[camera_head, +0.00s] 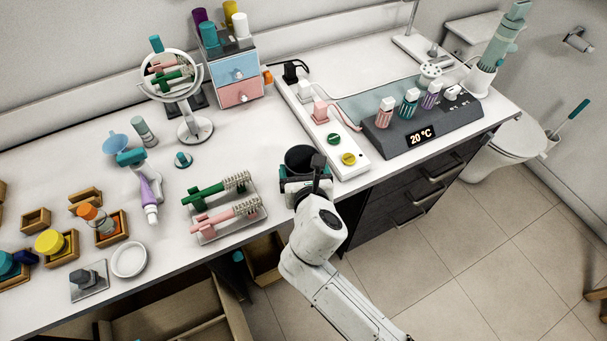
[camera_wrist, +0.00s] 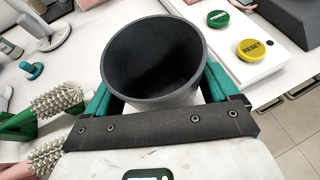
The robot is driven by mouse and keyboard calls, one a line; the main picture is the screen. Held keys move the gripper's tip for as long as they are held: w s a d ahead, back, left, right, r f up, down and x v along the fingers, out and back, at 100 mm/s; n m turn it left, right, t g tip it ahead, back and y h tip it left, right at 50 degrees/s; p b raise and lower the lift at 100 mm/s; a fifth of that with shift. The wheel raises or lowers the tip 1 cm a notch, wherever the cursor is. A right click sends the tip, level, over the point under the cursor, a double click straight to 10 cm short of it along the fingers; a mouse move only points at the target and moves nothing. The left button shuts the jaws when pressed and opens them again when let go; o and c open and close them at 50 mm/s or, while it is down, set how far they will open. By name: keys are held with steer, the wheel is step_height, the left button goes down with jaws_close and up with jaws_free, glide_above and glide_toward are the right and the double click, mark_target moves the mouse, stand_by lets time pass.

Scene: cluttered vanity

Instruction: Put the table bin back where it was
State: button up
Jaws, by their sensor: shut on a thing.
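The table bin (camera_head: 299,158) is a dark grey, round, open-topped cup at the front edge of the white vanity top, between the brush tray and the white button panel. In the wrist view the bin (camera_wrist: 152,50) looks upright, and its inside appears empty. My gripper (camera_head: 304,186) reaches in from the front edge. Its green fingers (camera_wrist: 158,92) lie on both sides of the bin and are shut on it. The bin's base is hidden, so I cannot tell whether it touches the table.
A tray (camera_head: 232,227) with green and pink brushes lies close on the left. The white panel (camera_head: 322,127) with green and yellow buttons stands close on the right. A mirror (camera_head: 172,78) and small drawers (camera_head: 238,75) are behind. An open box (camera_head: 185,310) is below the table edge.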

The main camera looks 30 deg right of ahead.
steer(key=shift+f, duration=0.75)
steer(key=shift+f, duration=0.15)
steer(key=o, duration=0.6)
steer(key=shift+o, duration=0.2)
steer(key=shift+s, duration=0.15)
steer(key=v, duration=1.2)
